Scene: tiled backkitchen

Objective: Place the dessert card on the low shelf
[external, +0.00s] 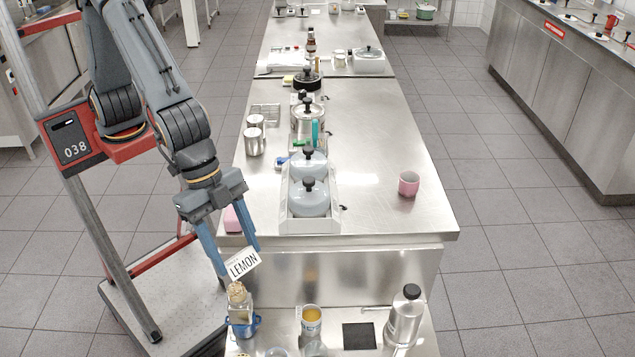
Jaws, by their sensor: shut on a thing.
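The dessert card (243,265) is a small white card printed LEMON in dark letters. My gripper (239,260) points down and its two blue fingers are shut on the card, one at each side. The card is tilted, with its right end higher. It hangs above a bottle with a pale top (239,298), and I cannot tell whether they touch. The low shelf (279,327) seems to be the steel surface along the bottom of the picture, below the main counter. A flat dark square (359,336) lies on it.
On the low surface stand a can with yellow contents (311,322), a blue item (243,327) by the bottle, and a steel flask (405,318). The counter (385,215) behind is higher and holds a pink cup (408,184), a tray of lidded pots (309,197) and a pink block (237,219).

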